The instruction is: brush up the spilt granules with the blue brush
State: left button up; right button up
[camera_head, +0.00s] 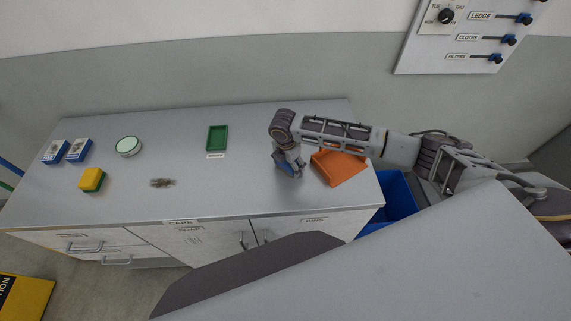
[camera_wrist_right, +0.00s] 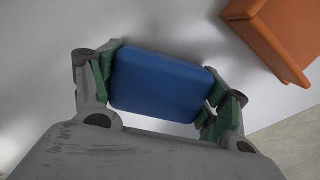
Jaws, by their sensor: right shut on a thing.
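My right gripper (camera_head: 289,172) is at the counter's right half, just left of an orange box-like thing (camera_head: 340,168). It is shut on a blue block-shaped thing, which looks like the blue brush (camera_wrist_right: 160,85); in the right wrist view it lies between the green-padded fingers (camera_wrist_right: 160,92). Its bristles are hidden. In the head view the gripper covers most of it. The spilt granules (camera_head: 162,183) form a small brown patch on the counter, well left of the gripper. My left gripper is not in view.
On the grey counter (camera_head: 235,185) stand a green tray (camera_head: 217,139), a yellow-and-green sponge (camera_head: 92,180), a round white-and-green tin (camera_head: 128,146) and two blue-and-white boxes (camera_head: 67,151). A blue bin (camera_head: 401,197) stands past the right edge. The counter between granules and gripper is clear.

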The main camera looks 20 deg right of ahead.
jog(key=shift+s+d+f, duration=0.1)
jog(key=shift+s+d, duration=0.1)
jog(key=shift+d, duration=0.25)
jog(key=shift+s+d+f, duration=0.1)
jog(key=shift+s+d, duration=0.05)
jog(key=shift+d, duration=0.25)
jog(key=shift+d, duration=0.15)
jog(key=shift+s+d+r, duration=0.1)
jog(key=shift+s+d, duration=0.15)
jog(key=shift+d, duration=0.55)
jog(key=shift+s+d, duration=0.25)
jog(key=shift+d, duration=0.55)
jog(key=shift+w+r, duration=0.1)
jog(key=shift+r, duration=0.05)
jog(key=shift+a, duration=0.15)
jog(key=shift+w+a, duration=0.25)
jog(key=shift+a, duration=0.55)
jog(key=shift+w+a, duration=0.2)
jog(key=shift+a, duration=0.6)
jog(key=shift+a, duration=0.15)
jog(key=shift+w+a, duration=0.25)
jog(key=shift+a, duration=0.55)
jog(key=shift+w+a, duration=0.25)
jog(key=shift+a, duration=0.5)
